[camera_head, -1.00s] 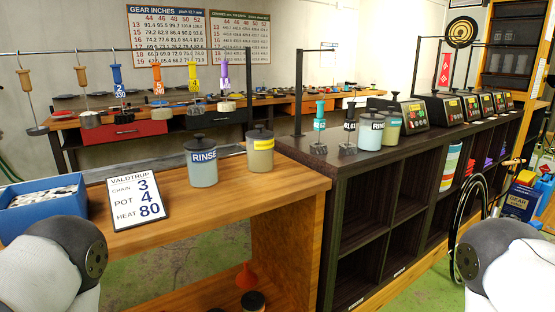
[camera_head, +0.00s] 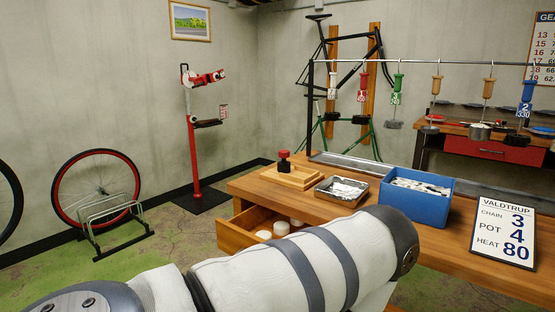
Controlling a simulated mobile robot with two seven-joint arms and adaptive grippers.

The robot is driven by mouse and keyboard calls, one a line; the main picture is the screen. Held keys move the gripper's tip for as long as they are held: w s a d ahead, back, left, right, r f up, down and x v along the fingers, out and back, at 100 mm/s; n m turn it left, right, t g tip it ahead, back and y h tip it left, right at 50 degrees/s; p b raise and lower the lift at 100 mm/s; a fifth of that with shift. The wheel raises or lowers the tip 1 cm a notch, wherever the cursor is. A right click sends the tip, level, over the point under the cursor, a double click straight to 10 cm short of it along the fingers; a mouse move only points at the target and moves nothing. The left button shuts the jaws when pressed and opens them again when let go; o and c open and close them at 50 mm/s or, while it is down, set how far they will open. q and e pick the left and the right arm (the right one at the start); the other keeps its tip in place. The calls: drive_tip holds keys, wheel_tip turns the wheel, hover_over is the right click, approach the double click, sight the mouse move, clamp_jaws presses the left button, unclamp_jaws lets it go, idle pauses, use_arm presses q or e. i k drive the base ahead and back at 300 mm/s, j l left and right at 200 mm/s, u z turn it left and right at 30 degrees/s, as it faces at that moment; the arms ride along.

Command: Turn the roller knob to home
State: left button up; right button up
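A red-topped, dark-bodied knob (camera_head: 284,160) stands upright on a stepped wooden block (camera_head: 292,177) at the left end of the wooden bench (camera_head: 420,225). I cannot tell whether this is the roller knob, and no home mark is readable. One of my white arms crosses the bottom of the view in front of the bench. Neither gripper shows.
A metal tray (camera_head: 341,190) and a blue bin (camera_head: 416,196) stand right of the block. A Valdtrup sign (camera_head: 503,232) reads chain 3, pot 4, heat 80. An open drawer (camera_head: 237,232) juts out below. Tools hang from a rail (camera_head: 420,61) above.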

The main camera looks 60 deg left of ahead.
sight(283, 165)
drive_tip(key=u, duration=1.85)
drive_tip(key=i+j+z, duration=0.15)
drive_tip(key=j+z, duration=0.15)
drive_tip(key=j, duration=0.15)
drive_tip(key=i+j+z, duration=0.15)
drive_tip(key=j+z, duration=0.15)
drive_tip(key=j, duration=0.25)
drive_tip(key=j+z, duration=0.3)
drive_tip(key=j, duration=0.2)
drive_tip(key=i, duration=0.05)
